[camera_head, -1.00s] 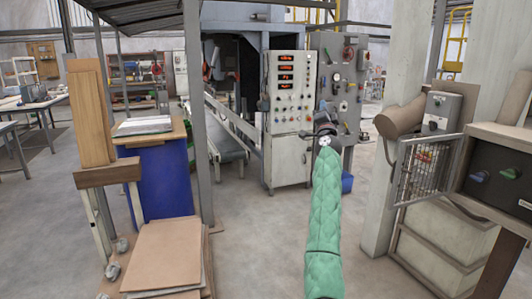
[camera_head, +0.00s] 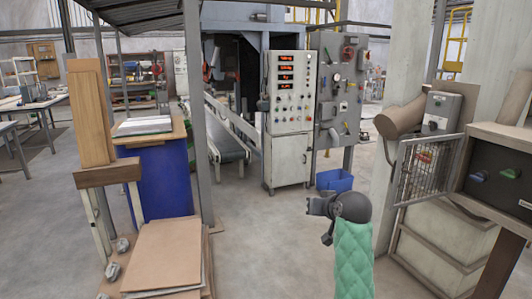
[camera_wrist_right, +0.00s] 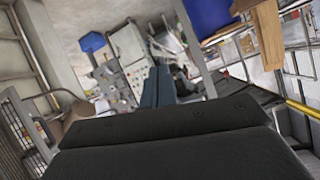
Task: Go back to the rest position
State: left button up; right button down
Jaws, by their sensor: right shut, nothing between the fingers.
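My right arm in its green quilted sleeve rises from the bottom of the head view. Its dark wrist and right gripper (camera_head: 318,206) are in open air over the floor, apart from the control cabinet (camera_head: 290,110). In the right wrist view the two fingers of the gripper (camera_wrist_right: 157,75) lie side by side, closed, with nothing between them. My left gripper is not in view.
A guard door of mesh (camera_head: 424,170) stands open at the right, beside a dark panel box (camera_head: 500,170). A blue bin (camera_head: 335,180) is on the floor by the cabinet. Cardboard sheets (camera_head: 165,255) and a blue stand (camera_head: 160,185) are at the left. The middle floor is clear.

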jog(key=s+f+g, duration=0.3)
jog(key=s+f, duration=0.9)
jog(key=s, duration=0.5)
jog(key=s+f+g+h, duration=0.1)
jog(key=s+f+g, duration=0.2)
jog(key=s+f, duration=1)
jog(key=s+f+n+g+h, duration=0.1)
jog(key=s+f+g, duration=0.2)
jog(key=s+f, duration=1)
jog(key=s, duration=0.7)
jog(key=shift+s+a+f+g, duration=0.2)
jog(key=shift+s+a+g, duration=0.05)
jog(key=shift+s+g, duration=0.05)
